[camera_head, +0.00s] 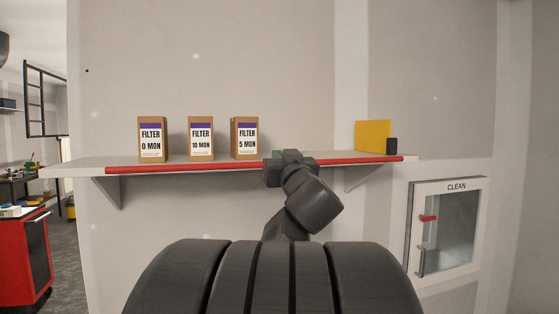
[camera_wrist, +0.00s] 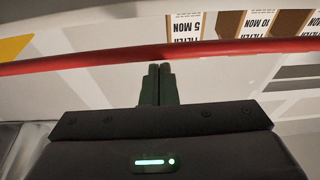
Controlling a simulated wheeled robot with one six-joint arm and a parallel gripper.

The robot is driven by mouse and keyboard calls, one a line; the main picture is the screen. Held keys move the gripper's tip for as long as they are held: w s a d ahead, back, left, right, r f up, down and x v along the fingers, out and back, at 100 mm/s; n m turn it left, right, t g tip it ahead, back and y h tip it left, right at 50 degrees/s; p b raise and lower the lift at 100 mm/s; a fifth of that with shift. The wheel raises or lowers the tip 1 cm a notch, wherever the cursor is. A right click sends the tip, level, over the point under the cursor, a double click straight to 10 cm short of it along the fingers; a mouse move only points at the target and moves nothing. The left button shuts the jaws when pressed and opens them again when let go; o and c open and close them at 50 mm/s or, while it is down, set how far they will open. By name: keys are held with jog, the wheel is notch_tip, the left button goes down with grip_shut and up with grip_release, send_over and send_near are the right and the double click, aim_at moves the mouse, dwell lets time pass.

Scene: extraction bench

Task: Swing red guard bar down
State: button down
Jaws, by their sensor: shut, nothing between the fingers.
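The red guard bar (camera_head: 205,167) runs level along the front edge of the wall shelf in the head view. It crosses the whole wrist view (camera_wrist: 90,60) at a slight slant. My gripper (camera_wrist: 160,70) is shut and empty. Its fingertips are close to the bar's lower side in the wrist view; I cannot tell whether they touch it. In the head view my gripper (camera_head: 285,155) is at the bar right of the middle, its fingers mostly hidden by my wrist, which also covers a short piece of the bar.
Three filter boxes, 0 MON (camera_head: 151,140), 10 MON (camera_head: 200,139) and 5 MON (camera_head: 244,139), stand on the shelf (camera_head: 75,166). A yellow panel (camera_head: 372,136) with a small black block (camera_head: 392,146) is at its right end. A CLEAN cabinet (camera_head: 447,230) hangs lower right. The wall below the shelf is mostly clear.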

jog(key=f+t+b, duration=0.1)
jog(key=b, duration=0.3)
jog(key=b, duration=0.3)
jog(key=shift+s+f+y, duration=0.15)
jog(key=shift+f+y, duration=0.15)
jog(key=shift+f, duration=0.05)
notch_tip(320, 180, down, 4)
jog(key=t+b, duration=0.1)
jog(key=b, duration=0.3)
jog(key=t+b, duration=0.1)
jog(key=b, duration=0.4)
jog(key=t+y+b, duration=0.1)
jog(key=t+b, duration=0.1)
jog(key=b, duration=0.3)
jog(key=shift+r, duration=0.25)
jog(key=shift+f+b, duration=0.2)
jog(key=shift+b, duration=0.3)
